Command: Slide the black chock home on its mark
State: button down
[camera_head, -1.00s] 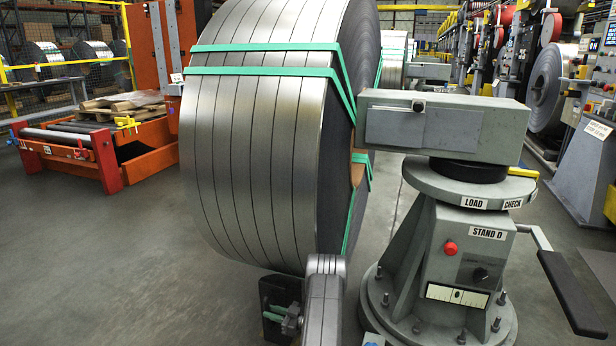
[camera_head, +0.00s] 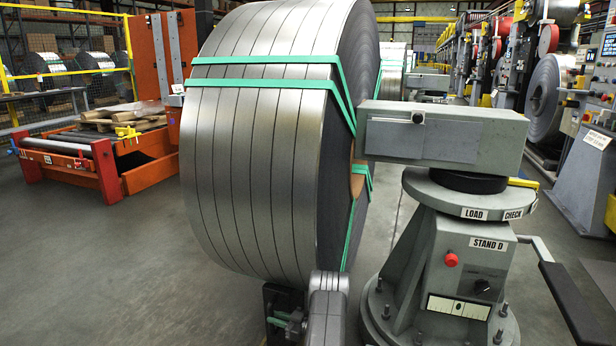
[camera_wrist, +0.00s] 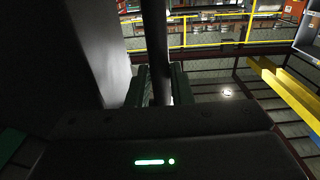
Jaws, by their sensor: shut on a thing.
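The black chock (camera_head: 281,297) shows as a dark upright block at the foot of the big banded steel coil (camera_head: 255,150), low in the head view. My gripper (camera_head: 284,322) is at its near side, partly covered by my arm. In the wrist view my two greenish fingers (camera_wrist: 159,88) are shut on a dark upright bar (camera_wrist: 157,45), which seems to be the chock's handle. The chock's lower part is out of frame, and I cannot tell whether it touches the coil. Its mark cannot be made out.
Stand D (camera_head: 440,270), a grey bolted pedestal, is close on the right, its head reaching the coil's centre. A black-ended lever (camera_head: 572,295) sticks out at its right. An orange roller frame (camera_head: 100,155) is at the left. Open floor (camera_head: 90,270) lies left of the coil.

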jog(key=c, duration=1.2)
grip_release()
jog(key=p+v, duration=0.3)
jog(key=v, duration=1)
jog(key=shift+d, duration=0.4)
jog(key=shift+s, duration=0.1)
jog(key=s+b+x, duration=0.1)
jog(key=b+x, duration=0.2)
jog(key=x, duration=1.1)
jog(key=shift+a, duration=0.2)
